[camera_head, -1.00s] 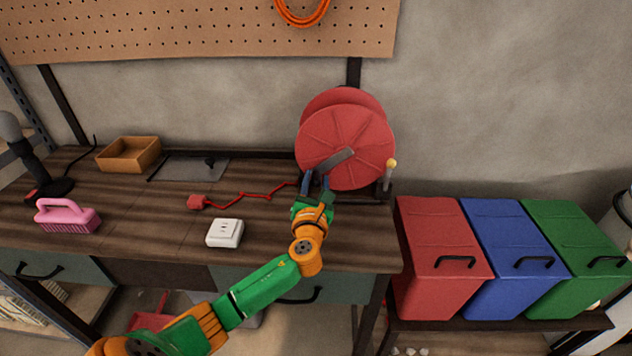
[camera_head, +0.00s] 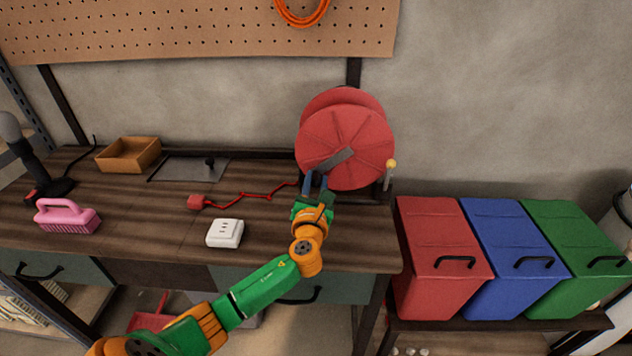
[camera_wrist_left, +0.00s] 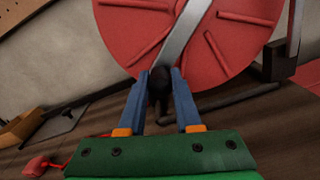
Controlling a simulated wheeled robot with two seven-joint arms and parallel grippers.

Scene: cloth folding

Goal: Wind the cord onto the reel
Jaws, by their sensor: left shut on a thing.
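The red reel (camera_head: 345,140) stands upright at the back right of the workbench, with a grey crank arm (camera_head: 337,160) across its face. My left gripper (camera_head: 317,180) is in front of the reel's lower left. In the left wrist view, its blue fingers are shut on the dark crank handle (camera_wrist_left: 159,86) at the end of the crank arm. The red cord (camera_head: 250,194) lies in a zigzag on the bench from the reel's lower left to a red plug (camera_head: 198,202). The cord's end at the reel is hidden. My right gripper is not in view.
A white socket box (camera_head: 225,233) sits near the plug, left of my arm. A pink brush (camera_head: 67,222), a wooden tray (camera_head: 129,155) and a lamp (camera_head: 35,160) are farther left. A knobbed lever (camera_head: 389,174) stands right of the reel. Lidded bins (camera_head: 440,258) stand right of the bench.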

